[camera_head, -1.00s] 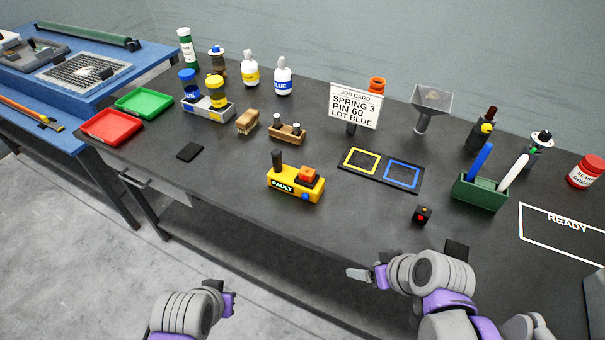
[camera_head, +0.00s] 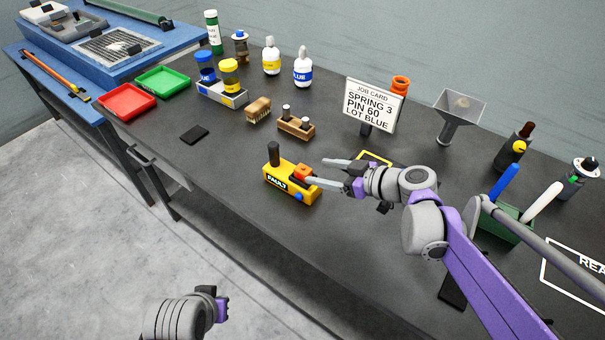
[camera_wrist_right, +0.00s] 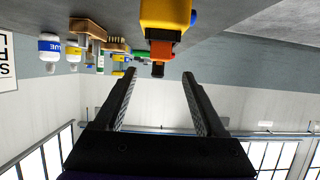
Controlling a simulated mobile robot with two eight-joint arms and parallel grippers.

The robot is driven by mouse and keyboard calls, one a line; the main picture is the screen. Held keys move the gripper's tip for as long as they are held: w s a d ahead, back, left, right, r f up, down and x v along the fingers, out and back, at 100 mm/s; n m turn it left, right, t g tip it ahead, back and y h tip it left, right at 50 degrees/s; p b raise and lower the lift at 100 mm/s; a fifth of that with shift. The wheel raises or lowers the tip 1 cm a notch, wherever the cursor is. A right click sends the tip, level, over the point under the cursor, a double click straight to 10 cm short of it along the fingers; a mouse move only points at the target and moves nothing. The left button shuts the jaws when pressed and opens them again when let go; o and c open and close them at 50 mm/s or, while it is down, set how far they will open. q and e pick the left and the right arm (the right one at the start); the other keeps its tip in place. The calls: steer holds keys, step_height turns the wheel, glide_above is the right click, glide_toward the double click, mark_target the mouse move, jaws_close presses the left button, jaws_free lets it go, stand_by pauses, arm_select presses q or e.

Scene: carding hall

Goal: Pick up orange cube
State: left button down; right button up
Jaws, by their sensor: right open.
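The orange cube (camera_head: 303,173) sits on the right end of the yellow box labelled FAULT (camera_head: 278,183), beside an upright dark knob. My right gripper (camera_head: 318,172) is open, with its two fingers pointing left at the cube and close to it. In the right wrist view the cube (camera_wrist_right: 161,49) shows beyond the open fingertips, against the yellow box (camera_wrist_right: 166,14), roughly in line with the gap. Nothing is between the fingers. My left gripper (camera_head: 220,304) is low at the front, off the bench, and its jaws are not clear.
A job card sign (camera_head: 372,105) stands behind the right gripper. A wooden pin holder (camera_head: 296,127) and a brush (camera_head: 258,110) are behind the yellow box. A green pen holder (camera_head: 502,222) is at right.

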mark_target(304, 169)
steer(key=x, duration=0.7)
steer(key=shift+d+f, duration=0.1)
steer(key=shift+f, duration=0.1)
jaws_close()
